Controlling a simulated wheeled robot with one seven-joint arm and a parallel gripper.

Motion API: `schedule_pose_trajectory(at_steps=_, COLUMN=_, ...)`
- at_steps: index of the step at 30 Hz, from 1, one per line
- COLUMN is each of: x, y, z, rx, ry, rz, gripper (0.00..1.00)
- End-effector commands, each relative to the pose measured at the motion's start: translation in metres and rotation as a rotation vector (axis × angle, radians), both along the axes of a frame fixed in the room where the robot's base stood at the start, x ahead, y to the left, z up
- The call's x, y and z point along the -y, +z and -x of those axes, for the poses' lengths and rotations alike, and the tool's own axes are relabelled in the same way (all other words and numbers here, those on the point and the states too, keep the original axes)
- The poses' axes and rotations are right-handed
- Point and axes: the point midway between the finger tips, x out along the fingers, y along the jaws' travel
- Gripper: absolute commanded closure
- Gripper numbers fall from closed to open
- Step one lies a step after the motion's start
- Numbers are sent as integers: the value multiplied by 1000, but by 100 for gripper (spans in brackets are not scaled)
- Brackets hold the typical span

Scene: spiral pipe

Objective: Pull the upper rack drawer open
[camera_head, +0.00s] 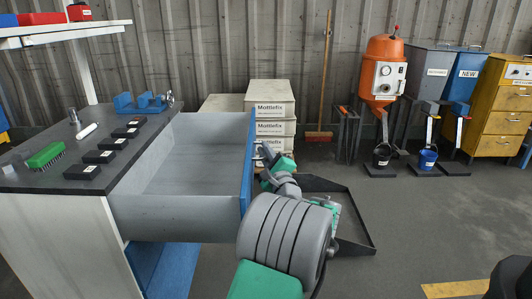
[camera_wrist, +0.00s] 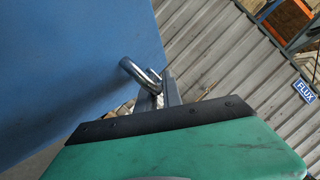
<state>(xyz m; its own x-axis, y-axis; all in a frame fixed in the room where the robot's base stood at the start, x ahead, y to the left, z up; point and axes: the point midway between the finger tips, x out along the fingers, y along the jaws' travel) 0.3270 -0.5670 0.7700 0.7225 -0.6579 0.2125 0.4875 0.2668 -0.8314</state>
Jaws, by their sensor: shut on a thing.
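The upper rack drawer (camera_head: 180,213) is a grey box with a blue front (camera_head: 247,165). It stands pulled far out of the workbench, and its inside looks empty. The blue front also fills the left of the wrist view (camera_wrist: 70,70). A shiny metal handle (camera_wrist: 138,74) sticks out from that front. My gripper (camera_head: 262,157) is at the outer face of the front, and its fingers (camera_wrist: 170,92) are shut on the handle.
The dark worktop (camera_head: 60,170) holds a green brush (camera_head: 45,155), several black blocks and a blue holder (camera_head: 140,104). Stacked Mottlefix boxes (camera_head: 270,105) stand behind the drawer. A black tray (camera_head: 355,225) lies on the floor to the right. An orange machine (camera_head: 384,70) and cabinets line the wall.

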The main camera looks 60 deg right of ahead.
Motion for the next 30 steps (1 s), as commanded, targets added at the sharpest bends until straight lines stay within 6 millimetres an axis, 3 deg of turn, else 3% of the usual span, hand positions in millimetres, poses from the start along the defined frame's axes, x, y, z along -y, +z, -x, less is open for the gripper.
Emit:
schedule_pose_trajectory(at_steps=8, x=0, y=2, z=-1, rx=-1, ry=2, rz=3, gripper=100)
schedule_pose_trajectory(at_steps=9, x=0, y=2, z=-1, rx=0, ry=2, rz=3, gripper=89)
schedule_pose_trajectory(at_steps=17, x=1, y=1, z=1, rx=1, ry=-1, rz=2, gripper=68)
schedule_pose_trajectory(at_steps=25, x=0, y=0, z=3, rx=1, ry=-3, rz=0, gripper=68)
schedule_pose_trajectory(at_steps=30, x=-17, y=-3, z=23, rx=1, ry=-6, rz=-1, gripper=68)
